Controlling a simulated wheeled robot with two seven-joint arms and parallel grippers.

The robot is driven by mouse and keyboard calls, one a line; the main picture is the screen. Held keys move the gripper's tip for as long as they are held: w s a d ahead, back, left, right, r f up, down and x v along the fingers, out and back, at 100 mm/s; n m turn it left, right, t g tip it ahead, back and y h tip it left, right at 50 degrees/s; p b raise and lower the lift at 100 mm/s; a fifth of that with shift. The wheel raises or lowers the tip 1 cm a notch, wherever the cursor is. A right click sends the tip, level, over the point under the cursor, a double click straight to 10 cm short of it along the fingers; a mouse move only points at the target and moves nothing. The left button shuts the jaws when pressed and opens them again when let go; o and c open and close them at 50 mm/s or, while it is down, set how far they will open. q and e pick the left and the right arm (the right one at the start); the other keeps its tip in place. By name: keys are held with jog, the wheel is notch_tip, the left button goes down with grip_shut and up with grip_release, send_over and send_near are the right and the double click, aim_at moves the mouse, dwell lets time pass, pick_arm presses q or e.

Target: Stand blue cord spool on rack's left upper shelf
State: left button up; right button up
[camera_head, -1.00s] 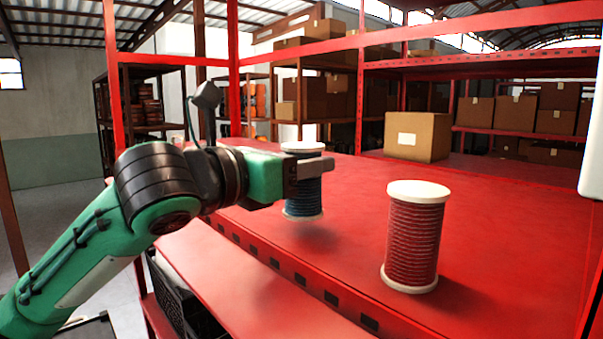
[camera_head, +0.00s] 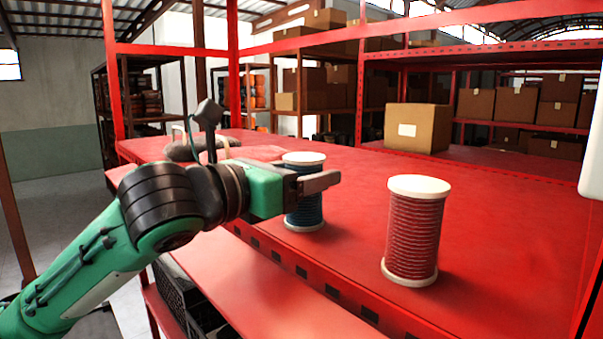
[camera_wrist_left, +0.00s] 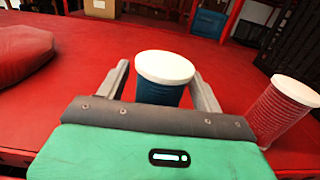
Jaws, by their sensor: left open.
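The blue cord spool (camera_head: 305,208), with white end discs, stands upright on the red upper shelf (camera_head: 345,170) of the rack. It also shows in the left wrist view (camera_wrist_left: 160,92). My left gripper (camera_head: 318,182) is open, with one finger on each side of the spool and gaps visible at the sides in the wrist view. In the head view its near finger covers part of the spool. My right gripper is not in view.
A red cord spool (camera_head: 413,235) stands upright to the right on the same shelf. A cardboard box (camera_head: 417,127) sits farther back. A dark rounded bundle (camera_head: 200,148) lies behind my left wrist, and a lower red ledge (camera_head: 262,285) runs along the front.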

pick_arm(q)
jog(key=shift+r, duration=0.2)
jog(key=shift+s+a+f, duration=0.15)
jog(key=shift+s, duration=0.05)
jog(key=b+v, duration=0.4)
jog(key=v, duration=0.6)
jog(key=shift+a+b, duration=0.15)
jog(key=shift+b, duration=0.25)
jog(key=shift+s+a, duration=0.4)
jog(key=shift+s, duration=0.1)
